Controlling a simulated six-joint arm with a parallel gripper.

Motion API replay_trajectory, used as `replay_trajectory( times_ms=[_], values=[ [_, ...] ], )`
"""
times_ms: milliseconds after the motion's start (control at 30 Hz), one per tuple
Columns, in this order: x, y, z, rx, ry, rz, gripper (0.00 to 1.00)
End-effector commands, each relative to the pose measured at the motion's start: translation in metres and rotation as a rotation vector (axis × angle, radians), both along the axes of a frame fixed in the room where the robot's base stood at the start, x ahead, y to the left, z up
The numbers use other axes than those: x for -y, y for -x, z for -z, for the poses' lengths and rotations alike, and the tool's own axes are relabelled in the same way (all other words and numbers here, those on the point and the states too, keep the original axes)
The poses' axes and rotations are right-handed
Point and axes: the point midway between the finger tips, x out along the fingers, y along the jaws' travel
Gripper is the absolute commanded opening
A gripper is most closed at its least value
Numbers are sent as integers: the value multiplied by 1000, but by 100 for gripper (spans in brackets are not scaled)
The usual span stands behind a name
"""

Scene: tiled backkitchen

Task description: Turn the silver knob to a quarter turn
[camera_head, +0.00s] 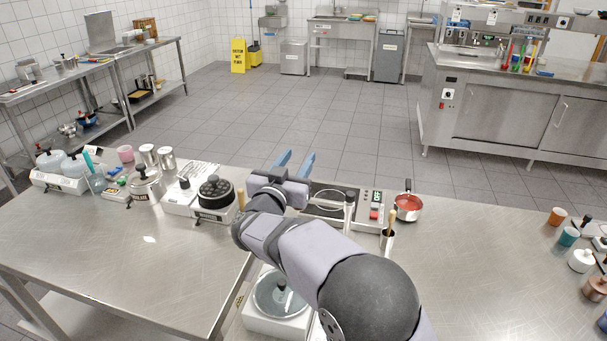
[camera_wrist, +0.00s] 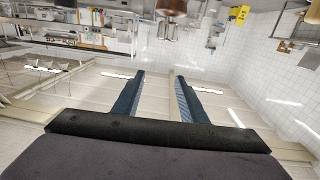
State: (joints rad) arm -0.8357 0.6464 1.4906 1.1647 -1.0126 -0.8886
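I cannot pick out a silver knob for certain. A hotplate unit (camera_head: 366,226) stands beyond my arm at the table's back, with a green display (camera_head: 377,196) and a red part on its right-hand panel; any knob there is too small to tell. In front of it, partly behind my arm, a round silver-rimmed dish with a dark upright knob (camera_head: 280,284) sits on a white base (camera_head: 270,325). My gripper (camera_head: 295,160) is open and empty, its blue fingers pointing away over the table's back edge.
To the left stand a white unit with a black round top (camera_head: 215,192), a metal pot (camera_head: 146,184) and several jars. The left table front (camera_head: 120,265) is clear.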

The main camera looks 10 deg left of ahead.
Motion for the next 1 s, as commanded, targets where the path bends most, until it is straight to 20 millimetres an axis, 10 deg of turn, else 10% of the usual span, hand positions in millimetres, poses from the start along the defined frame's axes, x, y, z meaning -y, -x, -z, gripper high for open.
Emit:
replay_trajectory(
  times_ms=[367, 733, 1000],
  values=[
    [0, 0, 17, -1, 1, 1, 39],
    [0, 0, 75, -1, 4, 1, 39],
    [3, -38, 71, 2, -2, 3, 39]
  ],
)
